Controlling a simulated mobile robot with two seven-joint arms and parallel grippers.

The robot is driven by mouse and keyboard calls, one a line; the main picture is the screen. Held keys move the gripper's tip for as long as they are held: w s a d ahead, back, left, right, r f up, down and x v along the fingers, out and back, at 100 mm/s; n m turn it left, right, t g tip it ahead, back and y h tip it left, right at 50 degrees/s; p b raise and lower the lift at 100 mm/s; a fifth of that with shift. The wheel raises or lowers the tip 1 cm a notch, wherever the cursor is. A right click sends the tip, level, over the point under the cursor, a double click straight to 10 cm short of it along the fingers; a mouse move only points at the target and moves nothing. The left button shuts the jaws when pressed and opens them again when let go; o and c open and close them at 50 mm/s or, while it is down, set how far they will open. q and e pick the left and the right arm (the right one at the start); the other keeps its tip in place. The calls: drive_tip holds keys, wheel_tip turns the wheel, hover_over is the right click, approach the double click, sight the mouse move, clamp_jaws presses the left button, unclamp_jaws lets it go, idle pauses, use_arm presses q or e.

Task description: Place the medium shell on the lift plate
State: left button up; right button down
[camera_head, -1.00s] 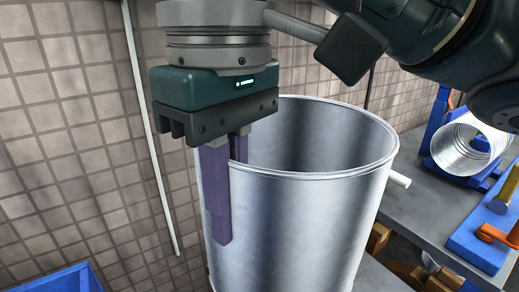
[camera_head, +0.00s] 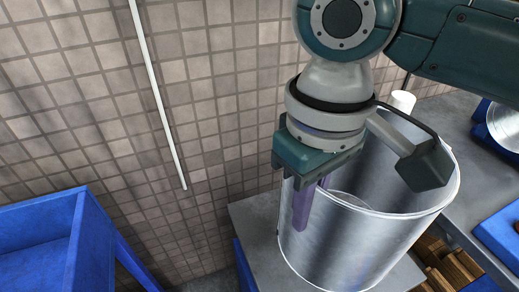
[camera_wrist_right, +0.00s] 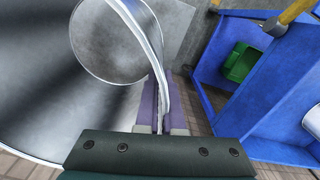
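The shell, a large open silver metal cylinder (camera_head: 345,245), stands upright in the head view. My right gripper (camera_head: 305,203) is shut on its near-left rim, with one purple finger outside and the other inside, mostly hidden by the wall. In the right wrist view the shell's rim (camera_wrist_right: 143,32) runs between the purple fingers (camera_wrist_right: 158,100), and its round far opening shows a grey surface. A flat grey surface (camera_head: 258,222) lies beneath and beside the shell in the head view. I cannot tell whether the shell's bottom touches it. My left gripper is not in view.
A blue bin (camera_head: 75,245) stands at the left. The wrist view shows a blue container (camera_wrist_right: 222,40) with a green box (camera_wrist_right: 240,62) inside. A grey bench (camera_head: 455,160) with a smaller metal cylinder (camera_head: 505,128) is at the right. A tiled wall (camera_head: 215,90) rises behind.

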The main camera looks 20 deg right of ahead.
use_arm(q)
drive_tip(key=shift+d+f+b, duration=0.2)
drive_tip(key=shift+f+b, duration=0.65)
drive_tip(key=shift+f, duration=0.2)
use_arm(e)
hover_over(294, 265)
drive_tip(key=shift+w+d+f, duration=0.1)
drive_tip(key=shift+w+f, duration=0.05)
drive_tip(key=shift+f, duration=1.5)
drive_tip(key=shift+w+f, duration=0.1)
drive_tip(key=shift+f, duration=1.65)
